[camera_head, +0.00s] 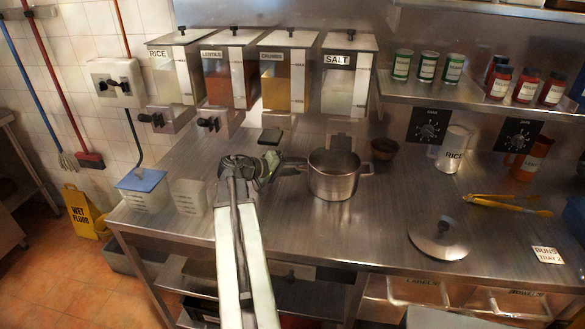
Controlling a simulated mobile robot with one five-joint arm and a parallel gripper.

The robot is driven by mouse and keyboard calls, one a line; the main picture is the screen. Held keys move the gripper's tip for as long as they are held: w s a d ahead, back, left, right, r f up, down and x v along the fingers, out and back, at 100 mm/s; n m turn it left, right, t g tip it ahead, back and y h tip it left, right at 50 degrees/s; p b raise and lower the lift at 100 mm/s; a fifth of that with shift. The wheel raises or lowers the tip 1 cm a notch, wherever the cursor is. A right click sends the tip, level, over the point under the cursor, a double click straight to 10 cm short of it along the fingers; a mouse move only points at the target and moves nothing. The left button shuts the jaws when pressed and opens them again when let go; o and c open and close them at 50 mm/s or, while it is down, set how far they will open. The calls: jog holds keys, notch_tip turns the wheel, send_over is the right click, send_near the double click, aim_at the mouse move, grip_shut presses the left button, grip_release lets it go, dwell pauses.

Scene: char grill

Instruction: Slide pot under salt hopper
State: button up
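The steel pot (333,182) stands upright and without a lid on the steel counter, with a handle on each side. The salt hopper (346,85), a clear-fronted box labelled SALT, is the rightmost of the wall hoppers. It is above and behind the pot, and the pot stands forward of it. My gripper (270,167) is just left of the pot, at its left handle. The fingers are small and dark here, so I cannot tell whether they are open or closed on the handle.
A pot lid (440,238) and yellow tongs (508,204) lie to the right. Clear containers (190,195) stand at the left. A dark block (270,136) lies behind my gripper. A spice shelf (470,100) overhangs the back right.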

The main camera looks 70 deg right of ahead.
grip_shut()
dwell(1.4)
